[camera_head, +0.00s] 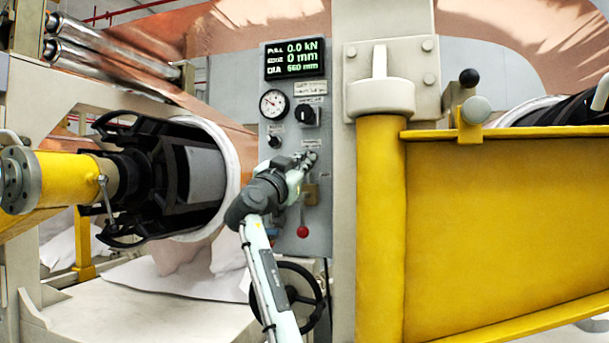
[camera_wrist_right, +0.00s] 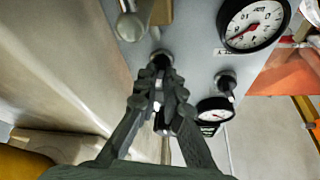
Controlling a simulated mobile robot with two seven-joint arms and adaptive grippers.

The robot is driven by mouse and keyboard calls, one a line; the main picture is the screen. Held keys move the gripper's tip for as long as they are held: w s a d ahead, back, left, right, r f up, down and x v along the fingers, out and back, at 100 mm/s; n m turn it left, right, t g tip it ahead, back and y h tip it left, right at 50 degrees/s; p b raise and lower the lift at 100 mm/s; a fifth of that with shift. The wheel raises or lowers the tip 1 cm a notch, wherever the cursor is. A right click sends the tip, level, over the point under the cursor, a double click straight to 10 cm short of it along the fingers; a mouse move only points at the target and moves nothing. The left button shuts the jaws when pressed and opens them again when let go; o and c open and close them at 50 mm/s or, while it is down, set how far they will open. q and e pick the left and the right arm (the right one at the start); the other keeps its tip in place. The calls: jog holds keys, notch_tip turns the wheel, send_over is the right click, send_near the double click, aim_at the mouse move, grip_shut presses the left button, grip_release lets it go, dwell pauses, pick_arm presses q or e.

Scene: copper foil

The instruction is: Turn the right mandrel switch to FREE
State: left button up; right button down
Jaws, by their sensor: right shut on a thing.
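The grey control panel (camera_head: 286,225) stands in the middle of the head view. My right gripper (camera_head: 306,161) reaches up to its right-hand lower switch, the right mandrel switch, under a small label (camera_head: 311,143) too small to read. In the wrist view my right gripper (camera_wrist_right: 158,82) has its fingers closed together around the switch; only the dark round base of the right mandrel switch (camera_wrist_right: 161,56) shows past the tips. The switch's handle is mostly hidden, so its setting cannot be read. My left gripper is not in view.
The panel also has a display (camera_head: 294,59), a gauge (camera_head: 272,104), a large black knob (camera_head: 306,116), another small switch (camera_head: 274,140) and a red-ball lever (camera_head: 302,231). A black mandrel (camera_head: 150,175) is at left; a yellow beam (camera_head: 500,225) fills the right.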

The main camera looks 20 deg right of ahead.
jog(key=shift+a+m+g+h+b, duration=0.1)
jog(key=shift+m+g+h+b, duration=0.45)
jog(key=shift+m, duration=0.95)
jog(key=c, duration=1.7)
grip_release()
jog(key=v, duration=1.2)
jog(key=shift+r, duration=0.15)
